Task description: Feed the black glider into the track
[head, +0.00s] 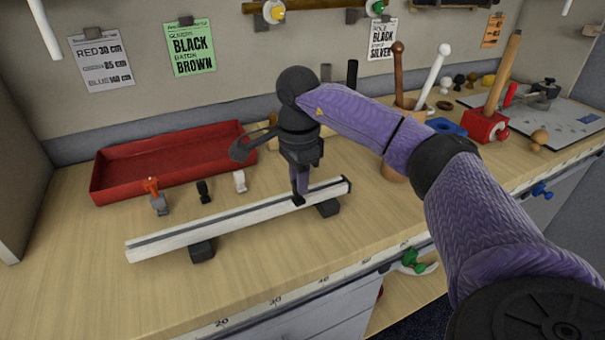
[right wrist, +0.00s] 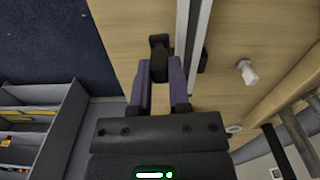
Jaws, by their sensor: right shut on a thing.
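The white track (head: 200,229), with a dark slot, lies raised on black feet on the table; it also shows in the right wrist view (right wrist: 193,40). My right gripper (head: 300,190) points down near the track's right end, with its purple fingers shut on a small black piece (right wrist: 158,45), which looks like the black glider. In the wrist view this piece is beside the track. Whether it touches the track, I cannot tell. Another small black piece (head: 203,192) stands behind the track, between a grey piece with an orange top (head: 157,198) and a white one (head: 240,181). My left gripper is out of view.
A red tray (head: 105,180) lies behind the small pieces. A terracotta pot (head: 395,171) with tool handles and a red block (head: 487,127) stand to the right. Bare table lies in front of the track, up to the ruled front edge.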

